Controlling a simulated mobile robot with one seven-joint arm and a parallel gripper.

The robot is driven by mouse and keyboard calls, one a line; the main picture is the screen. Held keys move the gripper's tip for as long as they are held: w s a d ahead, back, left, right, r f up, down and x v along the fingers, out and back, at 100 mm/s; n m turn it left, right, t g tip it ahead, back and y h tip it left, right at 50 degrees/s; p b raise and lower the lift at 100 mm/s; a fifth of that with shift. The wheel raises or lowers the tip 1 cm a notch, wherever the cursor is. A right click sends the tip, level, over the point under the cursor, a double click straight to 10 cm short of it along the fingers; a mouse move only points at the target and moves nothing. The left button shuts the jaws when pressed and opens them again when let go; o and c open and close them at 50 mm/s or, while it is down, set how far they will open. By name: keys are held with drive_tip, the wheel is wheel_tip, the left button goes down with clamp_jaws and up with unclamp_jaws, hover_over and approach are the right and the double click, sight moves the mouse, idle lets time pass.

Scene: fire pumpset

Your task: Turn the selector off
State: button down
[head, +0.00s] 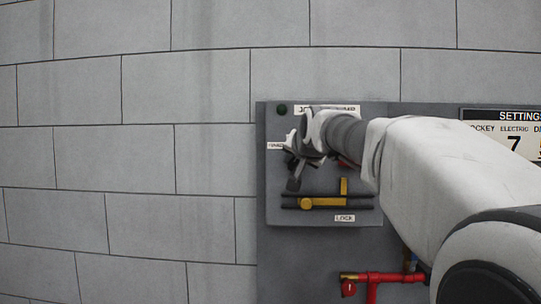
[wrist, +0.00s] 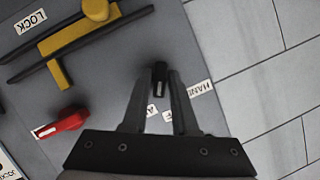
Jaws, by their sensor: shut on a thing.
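The selector is a small black knob (wrist: 160,70) on the grey control panel (head: 350,210). In the wrist view, the tips of my gripper (wrist: 159,82) are on either side of it and shut on it. In the head view, my gripper (head: 294,165) is at the panel's upper left and my arm covers much of the panel. The selector cannot be clearly made out there. A HAND label (wrist: 201,88) is beside the selector, and another label, partly hidden by the fingers, lies near it.
A yellow sliding bar (head: 325,202) on dark rails sits below, above a LOCK label (head: 345,218). A red handle (wrist: 62,122) is near my gripper in the wrist view. Red pipework (head: 375,278) is below the panel. The block wall (head: 130,150) at left is bare.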

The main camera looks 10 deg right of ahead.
drive_tip(key=shift+a+n+h, duration=0.1)
drive_tip(key=shift+n+h, duration=0.5)
drive_tip(key=shift+n, duration=0.3)
drive_tip(key=shift+n+g+h+b, duration=0.4)
drive_tip(key=shift+n+h, duration=0.3)
drive_tip(key=shift+n, duration=0.3)
drive_tip(key=c, duration=0.8)
unclamp_jaws()
drive_tip(key=b+v, duration=0.1)
drive_tip(key=v, duration=1.6)
drive_tip(key=shift+s+a, duration=0.1)
drive_tip(key=shift+s, duration=0.1)
